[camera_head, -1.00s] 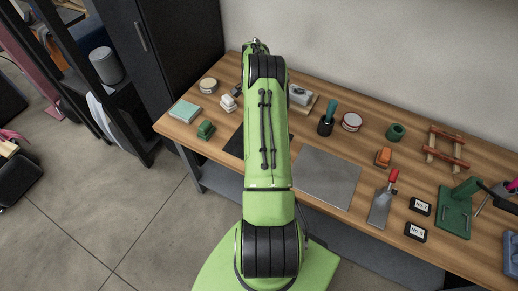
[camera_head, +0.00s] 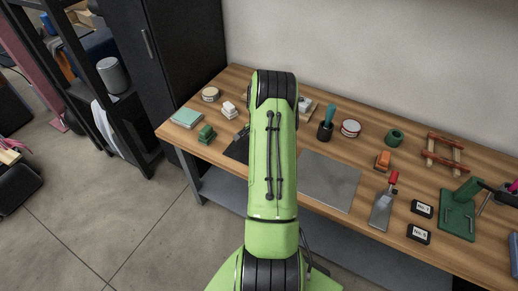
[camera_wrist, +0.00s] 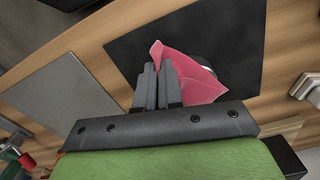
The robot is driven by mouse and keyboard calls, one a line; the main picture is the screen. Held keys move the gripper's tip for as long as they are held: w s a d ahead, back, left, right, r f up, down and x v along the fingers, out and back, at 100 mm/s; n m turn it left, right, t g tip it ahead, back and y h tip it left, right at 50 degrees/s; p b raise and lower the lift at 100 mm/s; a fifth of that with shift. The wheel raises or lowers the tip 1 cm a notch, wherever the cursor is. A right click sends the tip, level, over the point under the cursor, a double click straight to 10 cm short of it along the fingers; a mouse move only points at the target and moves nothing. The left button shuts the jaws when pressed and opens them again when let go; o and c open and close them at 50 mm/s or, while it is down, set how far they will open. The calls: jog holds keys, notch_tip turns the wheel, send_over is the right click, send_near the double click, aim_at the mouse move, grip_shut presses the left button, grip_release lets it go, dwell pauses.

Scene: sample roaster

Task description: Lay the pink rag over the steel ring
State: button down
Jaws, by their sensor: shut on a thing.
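In the wrist view my gripper (camera_wrist: 158,68) is shut on the pink rag (camera_wrist: 202,87). The rag spreads to the right of the fingers in a creased, folded shape above the black mat (camera_wrist: 240,35). A small pale curved edge (camera_wrist: 209,66) shows just past the rag; it may be part of the steel ring, mostly hidden by the cloth. I cannot tell whether the rag touches it. In the head view my arm hides the gripper, the rag and the ring; only the left part of the black mat (camera_head: 236,150) shows.
A grey metal plate (camera_head: 328,181) lies right of the mat on the wooden bench (camera_head: 290,205).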

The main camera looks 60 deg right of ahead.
jog(key=c, duration=0.9)
grip_release()
jog(key=a+r+p, duration=0.1)
jog(key=r+p, duration=0.1)
jog(key=r, duration=0.1)
jog(key=s+a+r+p, duration=0.1)
jog(key=r+p, duration=0.1)
jog(key=r, duration=0.1)
jog(key=s+a+r+p, duration=0.1)
jog(key=r+p, duration=0.1)
jog(key=r, duration=0.2)
jog(key=shift+s+a, duration=0.15)
jog(key=shift+s, duration=0.1)
